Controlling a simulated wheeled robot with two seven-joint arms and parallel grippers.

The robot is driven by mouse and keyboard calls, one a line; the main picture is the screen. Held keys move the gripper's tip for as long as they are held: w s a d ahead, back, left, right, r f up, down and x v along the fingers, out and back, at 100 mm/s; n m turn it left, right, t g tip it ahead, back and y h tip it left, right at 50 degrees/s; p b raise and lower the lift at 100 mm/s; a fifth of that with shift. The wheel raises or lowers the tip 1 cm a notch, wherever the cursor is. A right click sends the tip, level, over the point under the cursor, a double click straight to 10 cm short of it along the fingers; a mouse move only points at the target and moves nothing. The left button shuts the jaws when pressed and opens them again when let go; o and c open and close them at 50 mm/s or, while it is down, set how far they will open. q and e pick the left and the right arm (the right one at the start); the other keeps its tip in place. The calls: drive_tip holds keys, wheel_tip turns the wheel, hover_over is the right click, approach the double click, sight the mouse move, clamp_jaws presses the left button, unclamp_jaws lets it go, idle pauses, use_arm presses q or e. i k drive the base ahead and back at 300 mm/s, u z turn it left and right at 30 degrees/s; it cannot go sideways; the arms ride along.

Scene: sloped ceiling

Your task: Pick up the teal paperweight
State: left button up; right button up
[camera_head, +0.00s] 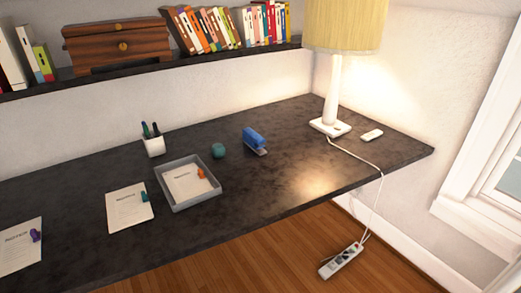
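The teal paperweight (218,151) is a small round object on the dark desk (285,132). It stands just behind the right back corner of a grey tray (190,205) and to the left of a blue stapler (255,141). It looks apart from both, and nothing covers it. Neither of my grippers shows in the head view.
A white pen cup (154,146) stands left of the paperweight. Papers (128,208) with small coloured items lie at the left. A lamp (331,125) with a cord and a small white object (372,134) stand at the right. A shelf (150,70) runs above the desk's back.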

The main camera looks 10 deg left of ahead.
sight(217, 150)
drive_tip(key=z, duration=1.35)
drive_tip(key=i, duration=2.05)
drive_tip(key=u, duration=3.2)
